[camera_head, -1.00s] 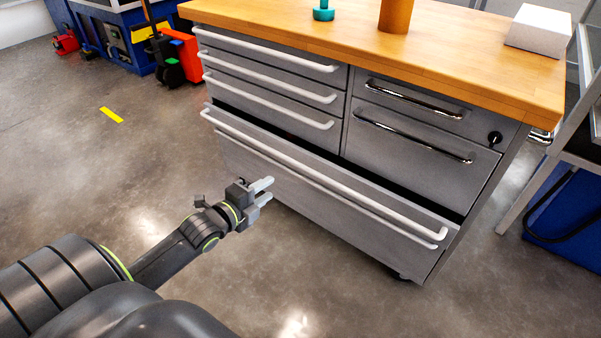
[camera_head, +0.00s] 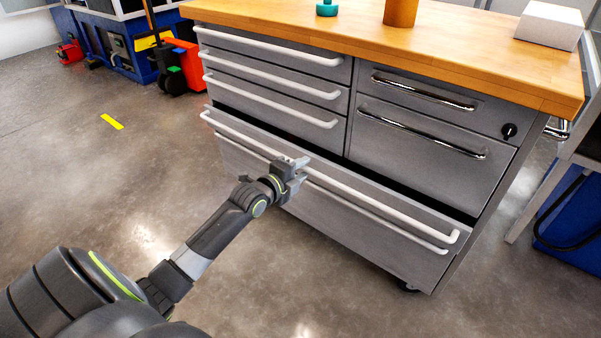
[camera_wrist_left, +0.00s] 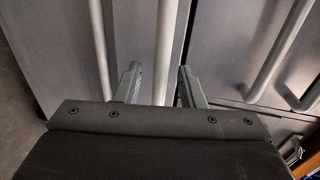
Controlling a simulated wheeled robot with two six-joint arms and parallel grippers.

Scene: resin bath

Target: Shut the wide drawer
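My left gripper (camera_head: 298,164) is at the left-middle part of the drawer front, by the bars. In the left wrist view its two fingers (camera_wrist_left: 160,84) are apart, with a pale bar (camera_wrist_left: 167,45) running between them. Whether they touch the bar I cannot tell. My right gripper is not in view.
Narrower drawers with white handles (camera_head: 270,72) and chrome handles (camera_head: 420,132) above look closed. The wooden top (camera_head: 460,58) carries a white box (camera_head: 549,25), a brown cylinder (camera_head: 400,12) and a teal object (camera_head: 327,9). The floor in front is clear.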

